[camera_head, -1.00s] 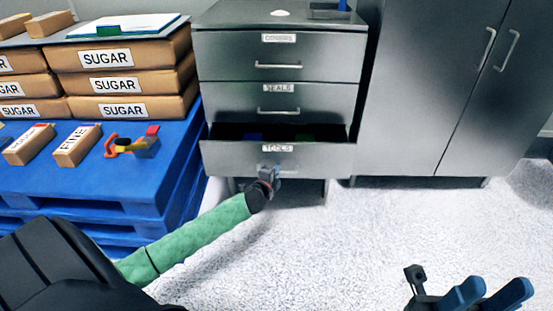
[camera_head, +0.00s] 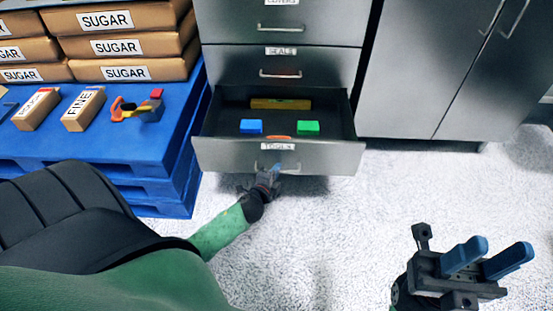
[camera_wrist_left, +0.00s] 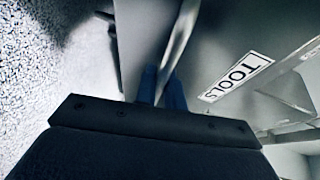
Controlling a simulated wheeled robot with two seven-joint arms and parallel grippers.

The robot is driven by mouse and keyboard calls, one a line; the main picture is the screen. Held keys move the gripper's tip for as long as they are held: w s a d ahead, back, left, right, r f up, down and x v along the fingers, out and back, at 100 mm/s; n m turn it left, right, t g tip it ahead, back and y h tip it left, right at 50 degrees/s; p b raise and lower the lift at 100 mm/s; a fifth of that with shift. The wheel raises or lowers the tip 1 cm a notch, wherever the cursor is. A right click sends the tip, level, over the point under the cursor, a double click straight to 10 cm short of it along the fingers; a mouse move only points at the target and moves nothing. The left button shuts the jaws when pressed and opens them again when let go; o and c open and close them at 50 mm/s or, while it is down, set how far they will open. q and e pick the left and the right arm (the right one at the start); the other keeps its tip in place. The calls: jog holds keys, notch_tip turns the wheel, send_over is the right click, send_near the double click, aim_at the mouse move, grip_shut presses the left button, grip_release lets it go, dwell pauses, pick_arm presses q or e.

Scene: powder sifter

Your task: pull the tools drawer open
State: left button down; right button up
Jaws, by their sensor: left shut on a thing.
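The tools drawer (camera_head: 225,154) is the lowest drawer of the grey metal cabinet and stands well out. Inside it lie a blue block (camera_head: 251,126), a green block (camera_head: 308,127), a yellow bar (camera_head: 280,103) at the back and an orange thing (camera_head: 279,138) near the front. My left gripper (camera_head: 268,176) is at the drawer's front, shut on its handle. In the left wrist view the blue fingers (camera_wrist_left: 162,88) close around the metal handle (camera_wrist_left: 180,35), beside the TOOLS label (camera_wrist_left: 237,76). My right gripper (camera_head: 488,262) is empty, its blue fingers apart, above the floor at lower right.
The seals drawer (camera_head: 330,68) above is shut. A blue pallet (camera_head: 100,140) with SUGAR bags (camera_head: 130,45) and small boxes stands to the left. A tall grey cabinet (camera_head: 415,75) stands shut to the right. The floor (camera_head: 350,215) in front is clear.

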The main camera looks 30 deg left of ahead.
pick_arm(q)
jog(key=shift+s+d, duration=0.4)
jog(key=shift+s, duration=0.25)
jog(key=shift+s+d, duration=0.4)
jog(key=shift+s, duration=0.2)
jog(key=c, duration=1.5)
grip_release()
jog(key=shift+s, duration=0.1)
jog(key=p+v, duration=0.1)
jog(key=v, duration=0.6)
jog(key=shift+s, duration=0.3)
